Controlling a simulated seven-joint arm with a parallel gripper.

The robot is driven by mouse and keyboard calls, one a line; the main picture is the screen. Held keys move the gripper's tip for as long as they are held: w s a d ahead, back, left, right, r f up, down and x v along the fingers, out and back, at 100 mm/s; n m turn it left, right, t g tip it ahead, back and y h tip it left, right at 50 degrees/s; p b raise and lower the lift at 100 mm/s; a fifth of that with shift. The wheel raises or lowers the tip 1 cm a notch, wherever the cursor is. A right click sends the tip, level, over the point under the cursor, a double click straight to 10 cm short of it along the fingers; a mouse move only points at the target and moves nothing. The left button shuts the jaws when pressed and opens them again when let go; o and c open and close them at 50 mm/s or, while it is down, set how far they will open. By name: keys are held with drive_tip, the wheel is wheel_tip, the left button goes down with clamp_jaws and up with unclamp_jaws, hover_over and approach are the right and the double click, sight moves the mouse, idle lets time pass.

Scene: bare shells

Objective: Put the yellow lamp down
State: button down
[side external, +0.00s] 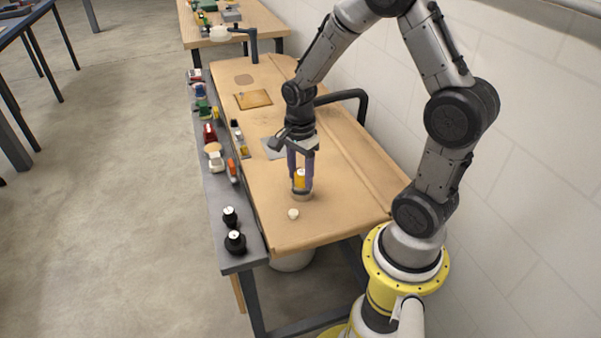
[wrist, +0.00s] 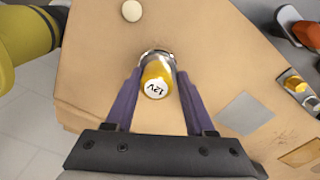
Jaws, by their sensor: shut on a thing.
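The yellow lamp (wrist: 157,72) has a white top marked "12V" and a silvery ring at its base in the wrist view. In the side external view the lamp (side external: 299,176) stands upright between the fingers, low at the near part of the wooden table (side external: 262,205). My gripper (side external: 301,184) points down with its purple fingers shut on the lamp, one on each side. In the wrist view my gripper (wrist: 157,80) holds it from both sides. Whether the lamp's underside touches the tabletop cannot be told.
A small white ball (side external: 293,213) lies close by on the table. A grey square plate (side external: 273,148) and a brown square (side external: 253,99) lie farther back. A black bent tube (side external: 345,95) rises at the wall side.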

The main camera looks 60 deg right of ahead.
sight(300, 171)
drive_tip(key=shift+f, duration=0.3)
drive_tip(key=shift+c, duration=1.3)
unclamp_jaws()
drive_tip(key=shift+r, duration=0.15)
wheel_tip(300, 171, up, 11)
drive_tip(key=s+a+r+n+t, duration=0.3)
drive_tip(key=s+a+r+n, duration=0.1)
drive_tip(key=n, duration=0.6)
drive_tip(key=s+a+r+n+t, duration=0.2)
drive_tip(key=s+a+r+n, duration=0.2)
drive_tip(key=n, duration=0.7)
drive_tip(key=shift+s+a+r+n+t, duration=0.35)
drive_tip(key=shift+s+a, duration=0.95)
drive_tip(key=shift+s, duration=0.85)
